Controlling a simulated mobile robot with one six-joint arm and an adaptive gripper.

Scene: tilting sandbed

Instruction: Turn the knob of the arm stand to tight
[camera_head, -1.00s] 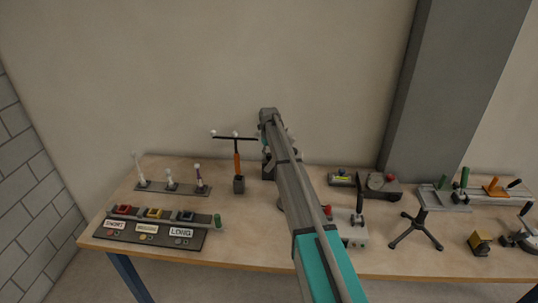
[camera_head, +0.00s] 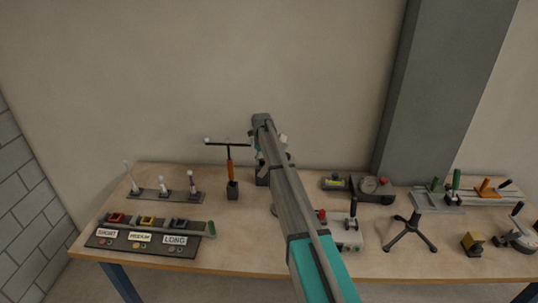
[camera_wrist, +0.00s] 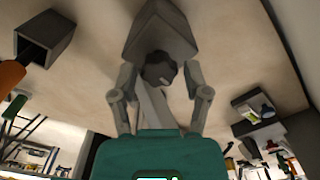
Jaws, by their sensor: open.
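The arm stand shows in the wrist view as a grey block (camera_wrist: 160,32) with a dark, lobed knob (camera_wrist: 158,68) on it and a pale grey bar (camera_wrist: 154,106) running from near the knob towards my palm. My gripper (camera_wrist: 160,80) is open, with one finger on each side of the knob; visible gaps separate both fingers from it. In the head view, my arm hides most of the gripper and stand; a dark block (camera_head: 262,176) at the back of the table shows beside the arm. I cannot read any tight mark.
An orange-handled T-shaped tool (camera_head: 231,168) stands close to the left in its dark holder (camera_head: 232,190). A panel with coloured blocks (camera_head: 150,238) lies front left. The wall is close behind.

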